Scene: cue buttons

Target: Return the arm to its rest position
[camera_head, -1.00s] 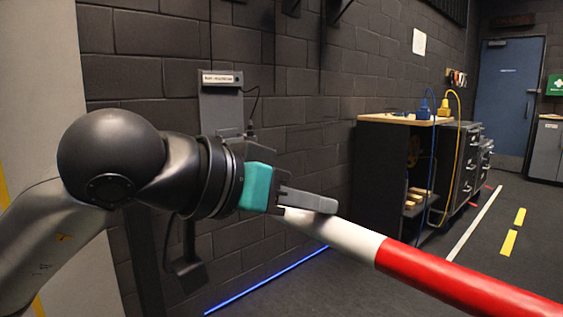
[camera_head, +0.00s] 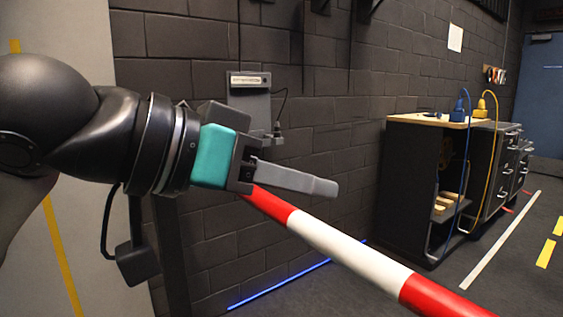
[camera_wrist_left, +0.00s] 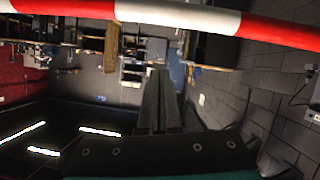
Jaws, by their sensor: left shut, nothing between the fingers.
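My left gripper (camera_head: 325,187) reaches in from the left in the head view, with a teal band behind its grey fingers. The fingers are together and hold nothing. In the left wrist view the two dark fingers (camera_wrist_left: 160,78) also lie side by side with nothing between them. My right gripper is not in either view.
A red and white striped bar (camera_head: 350,249) runs diagonally below and beyond the left gripper; it also crosses the top of the left wrist view (camera_wrist_left: 180,14). A dark brick wall (camera_head: 330,130) stands behind. A workbench cabinet (camera_head: 408,190) is at right, beside open floor (camera_head: 510,265).

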